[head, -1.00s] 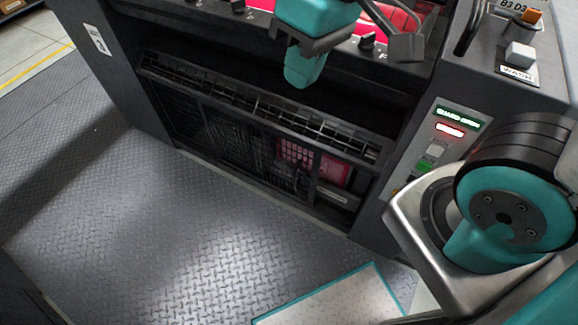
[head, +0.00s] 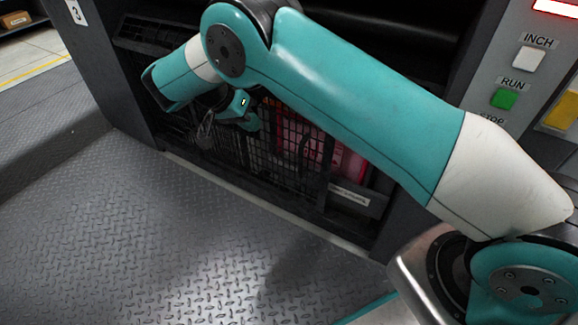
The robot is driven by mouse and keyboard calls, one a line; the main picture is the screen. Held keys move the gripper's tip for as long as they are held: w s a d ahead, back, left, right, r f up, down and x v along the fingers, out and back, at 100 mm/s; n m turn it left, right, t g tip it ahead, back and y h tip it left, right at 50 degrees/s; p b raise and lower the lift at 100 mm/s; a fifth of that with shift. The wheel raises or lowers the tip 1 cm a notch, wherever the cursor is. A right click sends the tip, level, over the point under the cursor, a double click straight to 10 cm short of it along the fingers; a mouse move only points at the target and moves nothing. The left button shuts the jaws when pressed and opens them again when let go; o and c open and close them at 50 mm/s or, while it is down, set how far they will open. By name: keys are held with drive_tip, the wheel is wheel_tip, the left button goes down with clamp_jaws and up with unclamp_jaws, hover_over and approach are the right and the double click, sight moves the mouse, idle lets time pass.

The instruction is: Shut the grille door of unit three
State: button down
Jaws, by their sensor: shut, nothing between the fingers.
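Unit three carries a white plate marked 3 (head: 75,12) at the top left. In its low opening, a black mesh grille door (head: 290,160) stands in front of pink parts. Right of the mesh edge, a strip of pink (head: 353,172) shows uncovered, so the door does not visibly cover the whole opening. My arm hides the top of the opening and some of the mesh. My gripper (head: 250,122) is shut and empty, close in front of the left-middle of the grille. I cannot tell whether it touches the mesh.
The control panel on the right has a white INCH button (head: 530,58) and a green RUN button (head: 505,98). The tread-plate floor (head: 180,240) in front of the unit is clear.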

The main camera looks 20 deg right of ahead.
drive_tip(key=s+d+f+b, duration=0.3)
drive_tip(key=d+f+b, duration=0.4)
drive_tip(key=d+f, duration=0.1)
drive_tip(key=shift+s+d+f, duration=0.15)
drive_tip(key=shift+d+f, duration=0.25)
drive_tip(key=shift+f, duration=0.15)
drive_tip(key=shift+s, duration=0.1)
